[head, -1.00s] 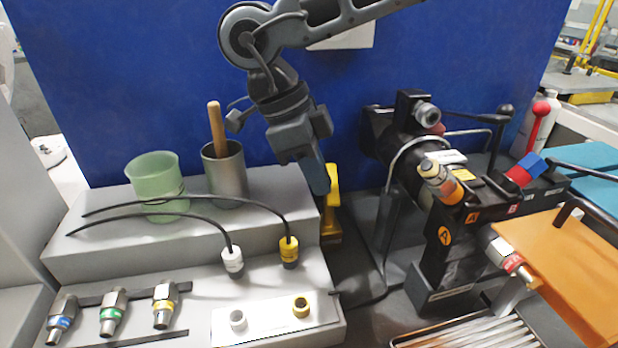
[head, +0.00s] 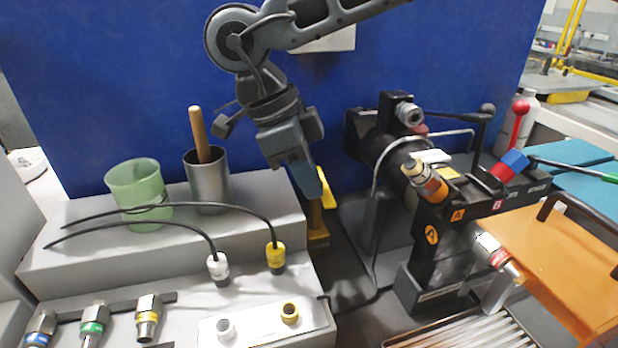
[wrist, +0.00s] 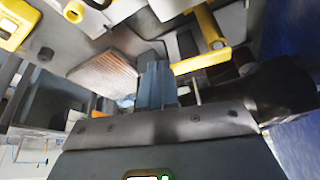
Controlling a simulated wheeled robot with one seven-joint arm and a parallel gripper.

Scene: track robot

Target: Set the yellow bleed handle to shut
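The yellow bleed handle (head: 318,213) stands in the gap between the grey stepped bench and the black machine. My gripper (head: 312,190) points down in front of it and hides its upper part. In the wrist view a yellow bar and post of the handle (wrist: 207,58) show to the right of my gripper tip (wrist: 157,72). The bar's left end appears very close to the fingers; I cannot tell whether they touch. The fingers are together with nothing between them.
The black machine (head: 395,150), with levers and an orange plate (head: 560,250), stands to the right. The grey bench (head: 110,258) on the left holds a green cup (head: 140,190), a metal cup (head: 207,185), cabled plugs and fittings. A blue panel (head: 110,70) stands behind.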

